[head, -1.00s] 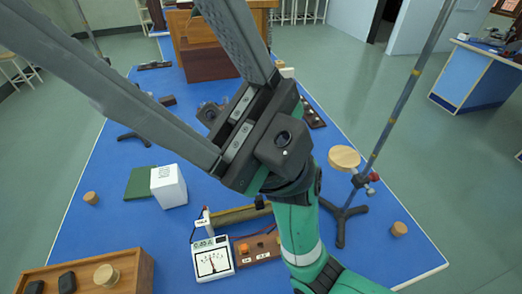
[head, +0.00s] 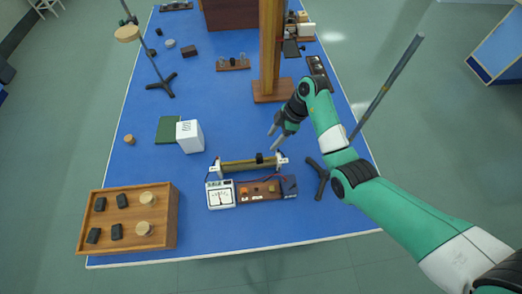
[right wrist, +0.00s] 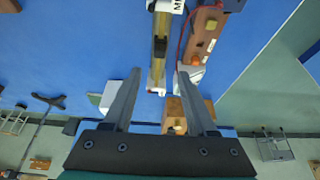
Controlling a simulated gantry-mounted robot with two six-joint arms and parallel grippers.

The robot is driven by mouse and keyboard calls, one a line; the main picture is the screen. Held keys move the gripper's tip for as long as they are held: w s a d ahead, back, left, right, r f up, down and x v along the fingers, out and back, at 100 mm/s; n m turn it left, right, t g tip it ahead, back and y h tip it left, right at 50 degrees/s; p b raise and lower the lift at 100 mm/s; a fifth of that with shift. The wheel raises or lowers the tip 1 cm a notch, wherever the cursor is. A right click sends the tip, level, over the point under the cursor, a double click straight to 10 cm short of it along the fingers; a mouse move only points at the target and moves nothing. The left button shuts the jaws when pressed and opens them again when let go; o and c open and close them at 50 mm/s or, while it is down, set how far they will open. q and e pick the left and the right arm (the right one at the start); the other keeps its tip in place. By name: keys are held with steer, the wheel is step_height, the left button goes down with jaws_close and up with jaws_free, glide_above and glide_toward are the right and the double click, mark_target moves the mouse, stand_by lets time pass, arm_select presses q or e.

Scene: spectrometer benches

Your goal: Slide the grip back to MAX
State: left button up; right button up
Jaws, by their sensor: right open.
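A rheostat (head: 238,165) with a long brass-coloured tube between white end pieces lies across the near bench. Its black grip (head: 260,158) sits right of the tube's middle, near the right end. My right gripper (head: 272,140) is open and empty, just above and behind the rheostat's right part. In the right wrist view the open fingers (right wrist: 158,75) point towards the tube (right wrist: 160,25), with the black grip (right wrist: 160,47) ahead of them. An end label starting with M (right wrist: 178,5) is cut off, so I cannot tell MIN from MAX. My left gripper is out of view.
A white meter (head: 221,195) and a wooden lamp block (head: 258,190) stand in front of the rheostat. A white box (head: 189,136) stands behind left. A wooden tray (head: 168,225) is front left. A tripod stand (head: 319,178) is at right, near my arm.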

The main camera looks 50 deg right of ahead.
mark_target(260, 155)
steer(key=b+x, duration=0.4)
steer(key=x, duration=0.7)
steer(key=shift+a, duration=0.1)
steer(key=shift+c, duration=0.3)
jaws_close()
stand_by(0.6)
